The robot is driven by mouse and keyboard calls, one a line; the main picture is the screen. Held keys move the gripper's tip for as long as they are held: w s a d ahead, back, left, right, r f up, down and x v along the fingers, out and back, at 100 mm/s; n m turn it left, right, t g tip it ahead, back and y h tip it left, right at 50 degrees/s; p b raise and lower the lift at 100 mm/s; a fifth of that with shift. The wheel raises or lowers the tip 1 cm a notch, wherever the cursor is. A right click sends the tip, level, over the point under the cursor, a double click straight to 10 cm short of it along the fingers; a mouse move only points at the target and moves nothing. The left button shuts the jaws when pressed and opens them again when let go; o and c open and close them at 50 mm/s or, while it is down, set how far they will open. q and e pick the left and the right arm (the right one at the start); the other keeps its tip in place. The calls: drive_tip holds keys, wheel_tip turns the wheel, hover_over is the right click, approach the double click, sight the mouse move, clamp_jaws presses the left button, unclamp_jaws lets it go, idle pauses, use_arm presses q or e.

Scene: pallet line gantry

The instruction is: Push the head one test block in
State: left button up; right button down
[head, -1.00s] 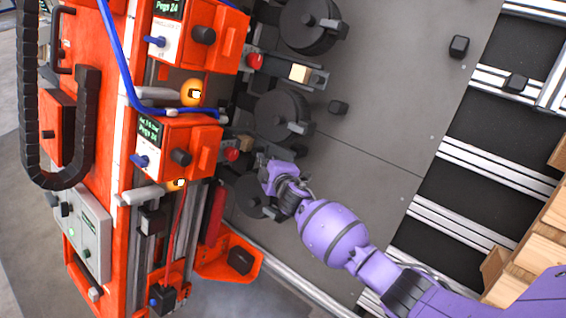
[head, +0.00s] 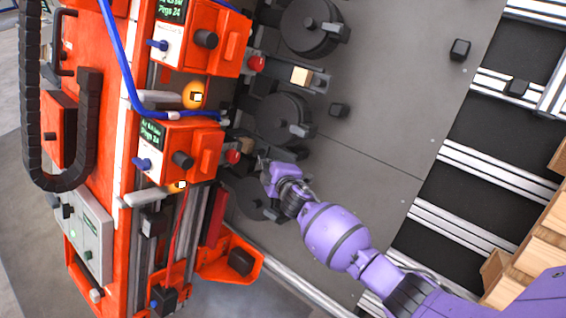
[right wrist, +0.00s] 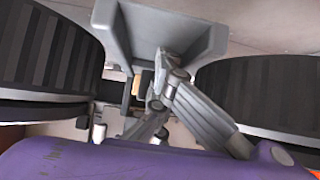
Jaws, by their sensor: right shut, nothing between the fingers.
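A second wooden block (head: 301,76) lies on a grey guide at the upper head (head: 205,38). I cannot tell from the labels which is head one. My right gripper (head: 265,166) is shut and empty, just below and right of the lower block; I cannot tell whether they touch. In the right wrist view the closed fingers (right wrist: 164,75) point at a grey bracket (right wrist: 160,35), with a small tan patch beyond them. My left gripper is out of view.
Black rollers (head: 278,118) flank the guides, and one (right wrist: 45,55) is close to the right gripper. A blue hose (head: 125,75) crosses the orange machine. A slatted conveyor (head: 480,160) and stacked timber (head: 535,240) are at the right. The grey plate between is mostly clear.

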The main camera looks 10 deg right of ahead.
drive_tip(key=shift+s+d+r+p, duration=0.2)
drive_tip(key=shift+r+p, duration=0.1)
drive_tip(key=shift+r, duration=0.25)
drive_tip(key=shift+s+d+r+p, duration=0.1)
drive_tip(key=shift+d+r+p, duration=0.15)
drive_tip(key=shift+r, duration=0.3)
drive_tip(key=shift+s+d+f, duration=0.15)
drive_tip(key=shift+s+d, duration=0.2)
drive_tip(key=shift+s, duration=0.2)
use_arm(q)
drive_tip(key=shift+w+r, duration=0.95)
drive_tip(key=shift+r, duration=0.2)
use_arm(e)
drive_tip(key=shift+s+d+f, duration=0.2)
drive_tip(key=shift+f, duration=0.15)
drive_tip(key=shift+s, duration=0.1)
